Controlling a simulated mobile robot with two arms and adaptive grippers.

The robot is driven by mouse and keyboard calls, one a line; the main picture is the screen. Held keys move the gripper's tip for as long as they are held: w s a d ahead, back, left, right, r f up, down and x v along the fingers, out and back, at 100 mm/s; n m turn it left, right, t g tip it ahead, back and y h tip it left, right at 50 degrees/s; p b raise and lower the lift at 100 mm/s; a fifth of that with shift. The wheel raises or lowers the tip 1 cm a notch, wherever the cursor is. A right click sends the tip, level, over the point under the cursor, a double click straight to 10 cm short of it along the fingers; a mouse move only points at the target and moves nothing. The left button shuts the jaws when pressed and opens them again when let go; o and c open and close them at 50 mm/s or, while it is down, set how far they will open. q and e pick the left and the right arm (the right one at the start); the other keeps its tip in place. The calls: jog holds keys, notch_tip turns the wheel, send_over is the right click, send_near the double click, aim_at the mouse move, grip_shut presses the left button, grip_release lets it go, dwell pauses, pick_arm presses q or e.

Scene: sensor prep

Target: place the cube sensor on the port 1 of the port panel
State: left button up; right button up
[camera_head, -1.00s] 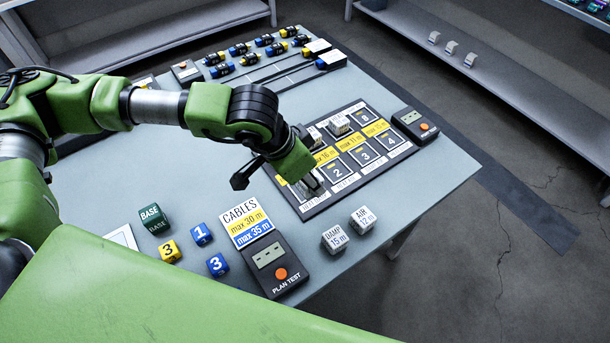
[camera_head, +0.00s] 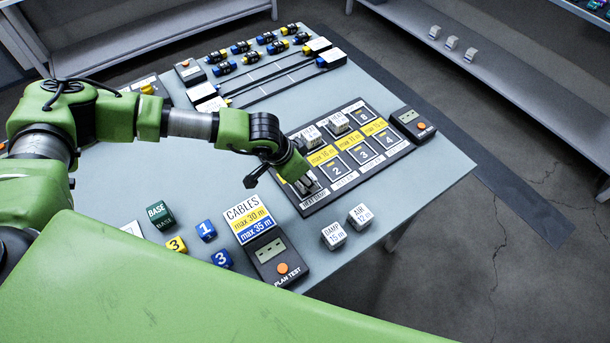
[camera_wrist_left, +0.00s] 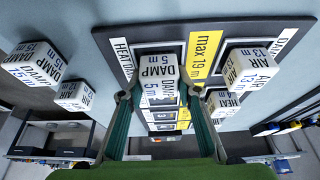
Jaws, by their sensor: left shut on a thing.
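The dark port panel (camera_head: 349,186) lies on the table with numbered square ports and yellow labels. My left gripper (camera_head: 304,185) is over its near-left end, at the place beside port 2, where the port 1 number is hidden. In the left wrist view the gripper (camera_wrist_left: 156,98) is shut on a white cube sensor (camera_wrist_left: 158,72) marked DAMP 5 m. The cube is at the panel; I cannot tell whether it touches the port. Two other white cubes (camera_head: 311,136) (camera_head: 338,122) stand on the panel's far row. My right gripper is not in view.
Two white cubes, DAMP 15 m (camera_head: 334,235) and AIR 12 m (camera_head: 360,216), stand in front of the panel. A plan test box (camera_head: 279,261) and several coloured cubes are nearer me. A dark button box (camera_head: 411,124) stands at the panel's right end.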

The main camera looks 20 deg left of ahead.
pick_arm(q)
jog(key=shift+f, duration=0.1)
jog(key=shift+f, duration=0.15)
jog(key=o, duration=1.2)
jog(key=shift+r, duration=0.35)
jog(key=b+v, duration=0.1)
jog(key=v, duration=1.1)
jog(key=shift+b, duration=0.35)
jog(key=shift+f, duration=0.1)
